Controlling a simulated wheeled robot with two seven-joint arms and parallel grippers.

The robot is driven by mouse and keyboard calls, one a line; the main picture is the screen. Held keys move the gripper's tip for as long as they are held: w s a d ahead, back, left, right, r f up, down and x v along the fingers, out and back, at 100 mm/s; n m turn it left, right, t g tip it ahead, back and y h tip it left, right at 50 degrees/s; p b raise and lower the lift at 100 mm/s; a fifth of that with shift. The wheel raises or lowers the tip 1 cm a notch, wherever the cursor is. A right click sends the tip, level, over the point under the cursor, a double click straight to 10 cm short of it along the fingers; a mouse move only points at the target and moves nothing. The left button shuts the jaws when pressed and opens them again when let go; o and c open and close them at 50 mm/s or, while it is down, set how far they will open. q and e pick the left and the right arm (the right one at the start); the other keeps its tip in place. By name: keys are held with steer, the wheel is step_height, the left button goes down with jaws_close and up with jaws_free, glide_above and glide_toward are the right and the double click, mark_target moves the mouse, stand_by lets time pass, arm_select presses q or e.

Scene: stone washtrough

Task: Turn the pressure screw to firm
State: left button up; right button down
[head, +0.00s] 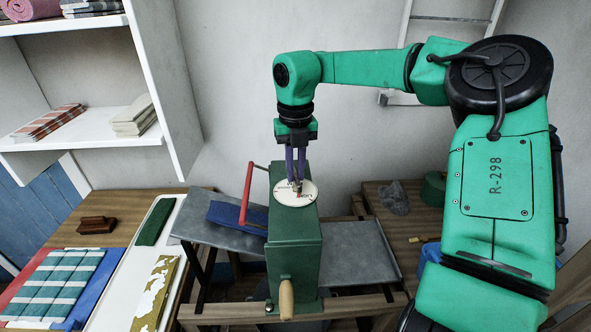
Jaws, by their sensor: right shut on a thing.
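A green wringer box (292,243) stands in the middle of the head view. On its top is a round cream dial (307,200) with dark lettering, partly hidden by my fingers; the word on its right side looks like "LIGHT". A small red mark shows by the fingertips. My right gripper (296,182) points straight down over the dial, shut on the pressure screw (296,188) at its centre. The screw is mostly hidden between the fingers. My left gripper is not in view.
A red lever (247,193) rises left of the box, and a wooden crank handle (286,299) sticks out in front. Grey trays (359,255) flank it. A blue folded cloth (236,217) lies on the left tray. Left are striped cloth (55,285) and a wooden block (97,225).

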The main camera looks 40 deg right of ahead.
steer(key=n, duration=0.4)
steer(key=shift+n, duration=0.3)
steer(key=n, duration=0.3)
steer(key=shift+n+p, duration=0.35)
steer(key=shift+n, duration=0.05)
steer(key=n, duration=0.4)
steer(key=n+p, duration=0.1)
steer(key=n, duration=0.7)
steer(key=shift+n, duration=0.3)
steer(key=n, duration=0.4)
steer(key=shift+n+p, duration=0.3)
steer(key=shift+p, duration=0.05)
steer(key=n, duration=0.4)
steer(key=shift+n+p, duration=0.35)
steer(key=shift+n, duration=1.75)
